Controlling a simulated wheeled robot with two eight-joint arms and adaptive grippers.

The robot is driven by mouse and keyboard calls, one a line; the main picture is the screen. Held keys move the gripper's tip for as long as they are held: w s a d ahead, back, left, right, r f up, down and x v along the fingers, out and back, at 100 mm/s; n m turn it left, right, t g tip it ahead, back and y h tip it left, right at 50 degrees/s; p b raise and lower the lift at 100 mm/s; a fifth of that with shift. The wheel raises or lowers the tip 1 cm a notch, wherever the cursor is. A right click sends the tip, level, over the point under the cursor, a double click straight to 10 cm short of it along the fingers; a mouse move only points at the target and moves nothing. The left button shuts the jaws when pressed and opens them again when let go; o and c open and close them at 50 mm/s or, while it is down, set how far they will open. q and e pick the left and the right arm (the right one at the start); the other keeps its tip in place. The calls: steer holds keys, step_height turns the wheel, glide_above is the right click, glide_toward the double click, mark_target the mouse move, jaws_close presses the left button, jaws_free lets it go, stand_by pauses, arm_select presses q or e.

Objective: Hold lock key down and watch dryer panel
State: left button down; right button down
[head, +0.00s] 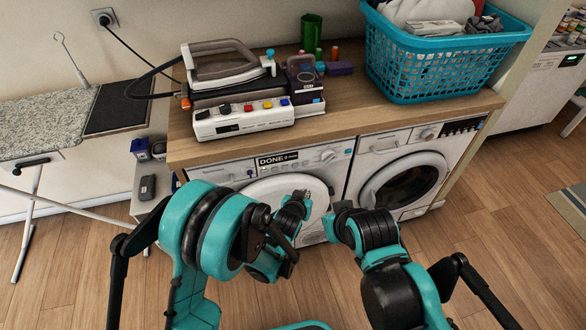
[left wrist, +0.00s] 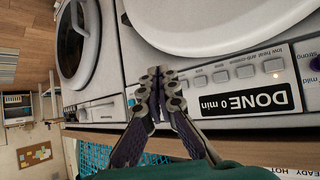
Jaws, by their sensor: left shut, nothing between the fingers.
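The dryer (head: 236,172) is the left of two white front-loaders under the wooden counter. Its panel display (head: 277,160) reads DONE; in the left wrist view the display (left wrist: 258,103) reads "DONE 0 min". A row of grey keys (left wrist: 220,77) runs along the panel there, with an orange light lit near one end. My left gripper (head: 305,194) is in front of the dryer. In the left wrist view its fingertips (left wrist: 160,80) are shut and empty, over the end of the key row. They hide what lies beneath; I cannot tell whether they touch a key. My right gripper cannot be made out.
A second front-loader (head: 408,183) stands to the right. A boxy appliance with coloured buttons (head: 240,118) and an iron (head: 222,65) are on the counter (head: 345,118), beside a teal laundry basket (head: 430,68). An ironing board (head: 50,122) is at left. Open floor lies right.

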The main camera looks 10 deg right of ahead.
mark_target(295, 165)
arm_select(q)
steer(key=shift+w, duration=0.15)
steer(key=shift+w+a, duration=0.15)
steer(key=shift+w, duration=4.2)
steer(key=shift+w, duration=0.4)
steer(key=shift+w, duration=0.35)
steer(key=shift+s, duration=0.8)
